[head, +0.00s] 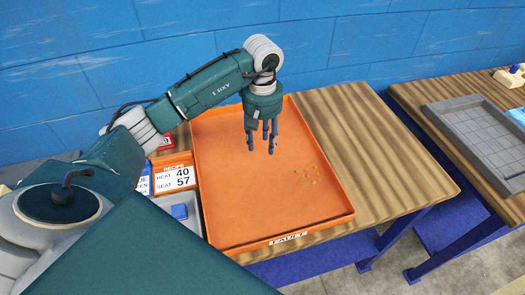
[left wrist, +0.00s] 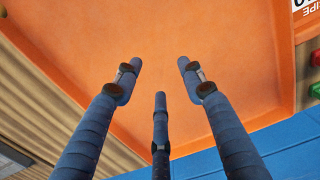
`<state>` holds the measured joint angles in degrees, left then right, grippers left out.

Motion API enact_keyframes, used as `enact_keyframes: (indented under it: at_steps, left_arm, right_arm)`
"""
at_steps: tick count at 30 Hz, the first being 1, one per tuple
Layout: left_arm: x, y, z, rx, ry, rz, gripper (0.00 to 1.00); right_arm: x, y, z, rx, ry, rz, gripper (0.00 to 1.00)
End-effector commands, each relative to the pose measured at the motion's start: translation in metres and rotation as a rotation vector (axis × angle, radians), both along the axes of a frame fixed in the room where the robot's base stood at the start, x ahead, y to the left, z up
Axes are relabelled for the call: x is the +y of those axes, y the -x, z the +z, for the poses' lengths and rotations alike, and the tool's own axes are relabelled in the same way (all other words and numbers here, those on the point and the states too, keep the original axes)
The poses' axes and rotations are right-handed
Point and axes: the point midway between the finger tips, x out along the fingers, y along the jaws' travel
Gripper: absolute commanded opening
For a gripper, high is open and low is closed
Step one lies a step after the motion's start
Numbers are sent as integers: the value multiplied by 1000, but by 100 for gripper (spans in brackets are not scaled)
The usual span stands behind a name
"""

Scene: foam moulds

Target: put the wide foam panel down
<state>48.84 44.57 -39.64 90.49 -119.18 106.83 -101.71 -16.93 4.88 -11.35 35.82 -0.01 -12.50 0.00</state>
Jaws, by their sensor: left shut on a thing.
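My left gripper (head: 261,149) hangs fingers down over the back part of a large orange tray (head: 235,205) marked FAULT. In the left wrist view its three blue fingers (left wrist: 158,72) point at the orange tray floor (left wrist: 235,60), with a gap between the tips. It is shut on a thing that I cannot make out. I cannot pick out a wide foam panel in either view. My right gripper is not in view.
Bare wooden table (head: 385,150) lies to the right. A grey gridded tray (head: 480,138) sits on another table. A blue wall (head: 330,40) stands behind.

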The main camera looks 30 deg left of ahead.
Motion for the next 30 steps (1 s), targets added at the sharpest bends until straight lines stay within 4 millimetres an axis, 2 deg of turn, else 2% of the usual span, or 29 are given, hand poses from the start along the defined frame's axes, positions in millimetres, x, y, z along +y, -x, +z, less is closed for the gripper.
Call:
enact_keyframes:
  at_steps: [5, 8, 16, 26, 27, 30]
  left_arm:
    - [-1, -1, -16, -2, 1, -1, 0]
    - [-1, 0, -22, -2, 1, -1, 0]
    - [0, 0, -58, 0, 1, 0, 0]
    - [0, -1, -63, -4, 0, -1, 0]
    - [0, 0, -63, -1, 0, -1, 44]
    - [0, 0, -62, -1, 0, -1, 59]
  right_arm:
    - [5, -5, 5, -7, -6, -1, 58]
    - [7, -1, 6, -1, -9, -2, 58]
    - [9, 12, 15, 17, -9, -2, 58]
    - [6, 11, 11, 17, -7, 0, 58]
    - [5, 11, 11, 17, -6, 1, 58]
    - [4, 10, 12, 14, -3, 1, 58]
